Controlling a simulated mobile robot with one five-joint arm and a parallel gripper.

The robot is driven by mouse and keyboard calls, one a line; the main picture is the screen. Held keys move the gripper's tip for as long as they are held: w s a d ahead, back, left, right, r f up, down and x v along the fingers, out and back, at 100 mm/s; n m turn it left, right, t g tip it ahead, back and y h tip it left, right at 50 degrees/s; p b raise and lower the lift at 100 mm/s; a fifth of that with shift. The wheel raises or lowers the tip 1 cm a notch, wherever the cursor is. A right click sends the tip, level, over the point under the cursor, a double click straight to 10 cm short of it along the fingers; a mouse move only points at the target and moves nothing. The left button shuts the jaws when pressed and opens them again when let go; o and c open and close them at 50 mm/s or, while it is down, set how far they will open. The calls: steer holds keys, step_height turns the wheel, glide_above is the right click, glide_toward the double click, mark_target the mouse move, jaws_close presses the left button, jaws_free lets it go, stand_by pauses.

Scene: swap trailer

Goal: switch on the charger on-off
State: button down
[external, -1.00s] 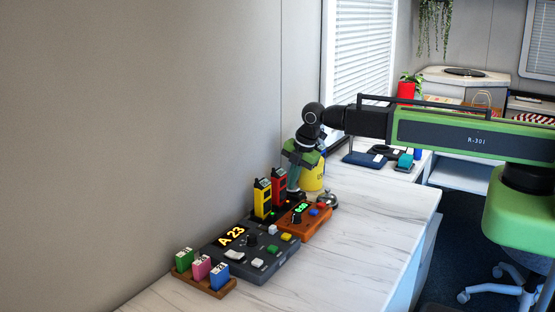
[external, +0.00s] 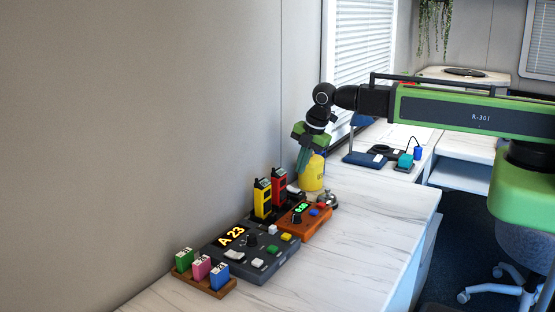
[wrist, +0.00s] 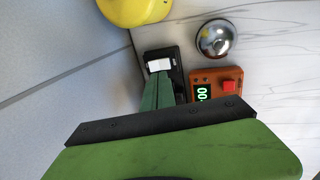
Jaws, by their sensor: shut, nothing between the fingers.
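The black charger base (external: 265,217) stands against the wall with a yellow radio (external: 262,198) and a red radio (external: 279,186) upright in it. Its white rocker switch (wrist: 159,64) is at the far end in the wrist view, and shows small in the external view (external: 293,189). I cannot tell which way the rocker is set. My gripper (external: 302,171) is shut and empty, pointing down above that end of the charger, apart from the switch. In the wrist view the green fingertips (wrist: 159,76) appear just below the rocker and hide part of the charger.
An orange timer box (external: 303,221) and a silver bell (external: 328,199) stand close on the right. A yellow container (external: 312,174) is just behind my gripper. A dark console (external: 250,246) and a wooden card holder (external: 205,283) are nearer. The countertop's right side is clear.

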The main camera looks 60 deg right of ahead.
mark_target(291, 188)
steer(key=p+v, duration=0.5)
steer(key=v, duration=0.2)
steer(key=shift+s+r, duration=0.2)
steer(key=shift+s, duration=0.1)
steer(key=shift+t, duration=0.3)
steer(key=b+x, duration=0.8)
steer(key=x, duration=0.1)
steer(key=w+b+x, duration=0.1)
steer(key=b+x, duration=0.4)
steer(key=shift+w+r, duration=0.15)
steer(key=shift+r, duration=0.05)
steer(key=shift+w+f, duration=0.1)
steer(key=shift+f, duration=0.05)
